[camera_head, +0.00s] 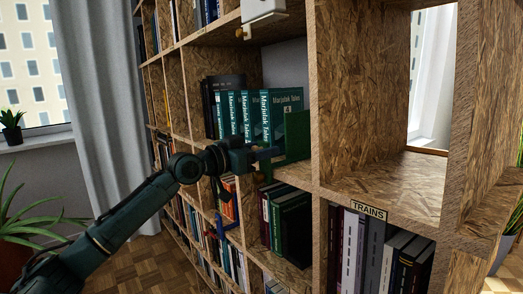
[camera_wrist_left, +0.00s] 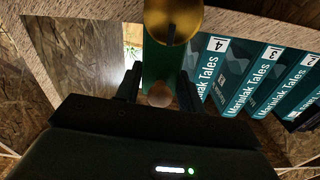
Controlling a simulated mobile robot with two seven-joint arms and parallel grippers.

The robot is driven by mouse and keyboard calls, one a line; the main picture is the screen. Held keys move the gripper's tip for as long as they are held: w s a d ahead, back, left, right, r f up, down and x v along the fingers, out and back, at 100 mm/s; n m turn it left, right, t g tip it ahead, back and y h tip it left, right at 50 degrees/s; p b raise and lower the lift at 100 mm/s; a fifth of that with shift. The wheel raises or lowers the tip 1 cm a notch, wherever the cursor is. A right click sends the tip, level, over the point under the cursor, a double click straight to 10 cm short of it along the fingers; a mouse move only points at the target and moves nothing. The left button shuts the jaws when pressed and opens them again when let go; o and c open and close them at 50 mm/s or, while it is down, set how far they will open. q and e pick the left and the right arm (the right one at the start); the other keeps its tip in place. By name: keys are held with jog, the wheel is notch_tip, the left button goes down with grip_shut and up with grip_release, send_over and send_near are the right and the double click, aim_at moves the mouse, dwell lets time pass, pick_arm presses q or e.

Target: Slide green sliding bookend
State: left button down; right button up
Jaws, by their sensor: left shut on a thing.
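The green sliding bookend (camera_head: 297,137) stands upright on the middle shelf, at the right end of a row of teal "Marjulak Tales" books (camera_head: 262,115). My left gripper (camera_head: 268,153) reaches in from the left at the bookend's front, low down. In the left wrist view the green bookend (camera_wrist_left: 162,68) lies between the two dark fingers (camera_wrist_left: 160,88), with a round wooden knob (camera_wrist_left: 160,95) at its front. The gripper is shut on the bookend; the exact contact is partly hidden. The numbered books (camera_wrist_left: 225,65) stand just right of it there. My right gripper does not show.
Shelf uprights and boards of the OSB bookcase (camera_head: 385,75) border the compartment. The bay above the "TRAINS" label (camera_head: 369,210) is empty. Books (camera_head: 290,220) fill the shelf below. A white object (camera_head: 262,9) is above.

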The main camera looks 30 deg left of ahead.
pick_arm(q)
jog(key=c, duration=1.3)
grip_release()
jog(key=shift+w, duration=0.1)
jog(key=shift+o, duration=0.2)
jog(key=shift+s+a+f, duration=0.15)
jog(key=shift+s+a, duration=0.05)
jog(key=shift+s, duration=0.15)
jog(key=b+v, duration=0.5)
jog(key=v, duration=0.7)
jog(key=shift+s, duration=0.2)
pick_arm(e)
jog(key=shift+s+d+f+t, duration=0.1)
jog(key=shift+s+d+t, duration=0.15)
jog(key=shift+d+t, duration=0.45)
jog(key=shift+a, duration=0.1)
